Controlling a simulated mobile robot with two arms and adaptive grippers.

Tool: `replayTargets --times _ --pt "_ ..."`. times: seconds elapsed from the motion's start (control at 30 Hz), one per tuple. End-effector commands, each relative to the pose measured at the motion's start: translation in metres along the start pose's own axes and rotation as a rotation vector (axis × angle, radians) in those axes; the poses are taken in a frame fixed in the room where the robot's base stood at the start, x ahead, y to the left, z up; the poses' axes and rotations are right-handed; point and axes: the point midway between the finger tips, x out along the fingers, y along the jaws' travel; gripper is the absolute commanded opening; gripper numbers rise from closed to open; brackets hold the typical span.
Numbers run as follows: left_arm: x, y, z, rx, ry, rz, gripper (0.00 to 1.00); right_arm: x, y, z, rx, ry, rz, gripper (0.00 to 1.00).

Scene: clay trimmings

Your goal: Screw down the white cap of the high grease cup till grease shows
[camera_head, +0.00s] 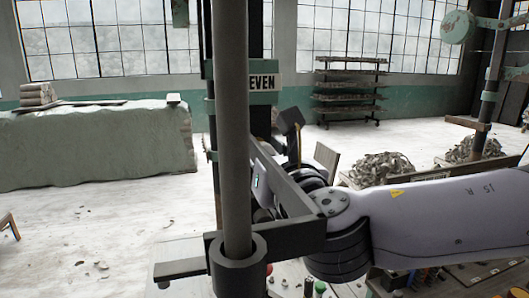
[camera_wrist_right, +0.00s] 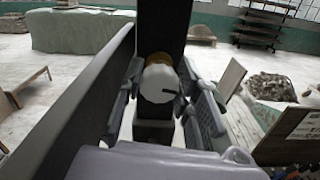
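The white cap (camera_wrist_right: 160,83) of a grease cup shows in the right wrist view, with a brass-coloured band (camera_wrist_right: 159,58) beyond it and a dark mark on its face. My right gripper (camera_wrist_right: 161,72) has one finger on each side of the cap. The fingers look very close to its sides; I cannot tell whether they touch it. No grease is visible. In the head view the cap is hidden behind the grey post and my right arm, which comes in from the right. My left gripper is in neither view.
A thick grey vertical post (camera_head: 235,130) stands in front, with a collar (camera_head: 237,268) and a dark beam beside my right arm. A sign (camera_head: 263,83) reads "EVEN". Heaps of trimmings (camera_head: 383,167) lie at the right. The floor at left is mostly clear.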

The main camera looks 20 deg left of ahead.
Motion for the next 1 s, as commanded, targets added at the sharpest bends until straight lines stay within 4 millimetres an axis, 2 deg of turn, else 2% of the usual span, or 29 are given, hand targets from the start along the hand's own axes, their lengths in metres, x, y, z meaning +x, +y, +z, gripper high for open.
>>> replayTargets --times 0.4,0.67,1.0 --pt "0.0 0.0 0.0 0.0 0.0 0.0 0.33 0.0 0.0 0.0 0.0 -0.001 -0.001 0.01" --pt "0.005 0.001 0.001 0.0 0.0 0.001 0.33 0.0 -0.001 -0.001 0.032 -0.001 -0.001 0.01" --pt "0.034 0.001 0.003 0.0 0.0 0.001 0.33 0.0 -0.002 -0.005 0.241 -0.001 -0.001 0.01"
